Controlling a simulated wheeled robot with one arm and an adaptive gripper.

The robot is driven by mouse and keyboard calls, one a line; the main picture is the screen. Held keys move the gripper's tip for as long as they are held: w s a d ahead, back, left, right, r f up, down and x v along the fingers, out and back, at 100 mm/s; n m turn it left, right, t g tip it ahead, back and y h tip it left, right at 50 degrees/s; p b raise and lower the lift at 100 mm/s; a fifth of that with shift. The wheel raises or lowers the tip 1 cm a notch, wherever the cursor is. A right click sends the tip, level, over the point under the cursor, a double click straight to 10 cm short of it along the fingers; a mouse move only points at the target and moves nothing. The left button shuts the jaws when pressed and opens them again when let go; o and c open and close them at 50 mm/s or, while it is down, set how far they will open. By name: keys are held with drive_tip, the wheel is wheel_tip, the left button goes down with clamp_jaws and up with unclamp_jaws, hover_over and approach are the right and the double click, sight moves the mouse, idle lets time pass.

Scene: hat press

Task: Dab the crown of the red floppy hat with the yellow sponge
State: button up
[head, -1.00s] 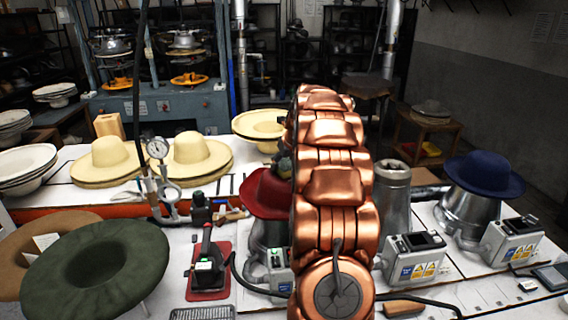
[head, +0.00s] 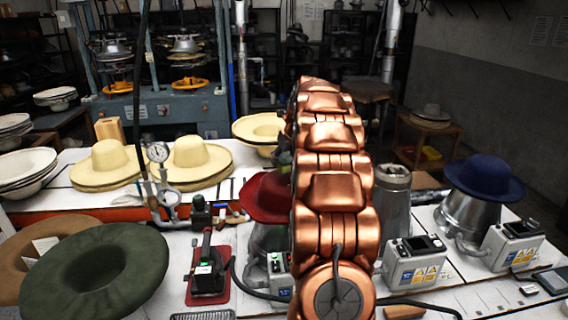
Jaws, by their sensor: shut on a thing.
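The red floppy hat (head: 263,197) sits on a metal form left of my copper arm in the head view. Its left brim and part of its crown show. My arm covers its right side. My gripper is hidden behind my arm, so its jaws and anything in them cannot be seen. A small dark shape shows at the arm's left edge just above the hat, too unclear to name. I cannot make out the yellow sponge.
A navy hat (head: 484,175) stands on a metal form at right, beside a grey control box (head: 513,241). A green hat (head: 95,272) lies front left. Cream hats (head: 108,160) stand behind. A pressure gauge (head: 158,152) rises left of the red hat.

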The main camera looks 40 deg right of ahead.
drive_tip(key=shift+r, duration=1.75)
